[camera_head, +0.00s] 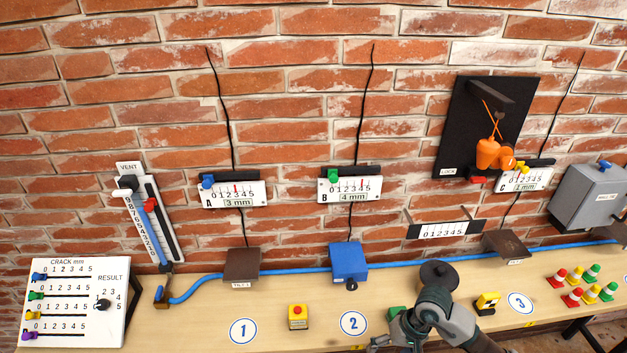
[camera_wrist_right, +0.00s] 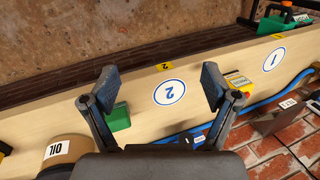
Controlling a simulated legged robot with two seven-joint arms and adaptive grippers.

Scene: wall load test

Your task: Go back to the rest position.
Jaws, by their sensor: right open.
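My right gripper (camera_wrist_right: 160,84) is open, its two fingers wide apart with nothing between them. In the wrist view it is over the wooden bench (camera_wrist_right: 25,125), and the round number 2 label (camera_wrist_right: 169,92) shows between the fingertips. A green block (camera_wrist_right: 119,117) lies beside the left finger in that view. In the head view my right arm comes in at the bottom, right of centre, and its gripper is partly cut off by the lower edge. The green block (camera_head: 396,313) shows just left of the arm there. My left gripper is not in view.
A brown OIL can (camera_wrist_right: 68,150) stands close to my right gripper. A yellow box with a red button (camera_head: 298,316), a blue box (camera_head: 348,262) and small cones (camera_head: 575,296) are on the bench. A blue hose (camera_head: 200,284) runs along the wall. Gauges hang on the brick wall.

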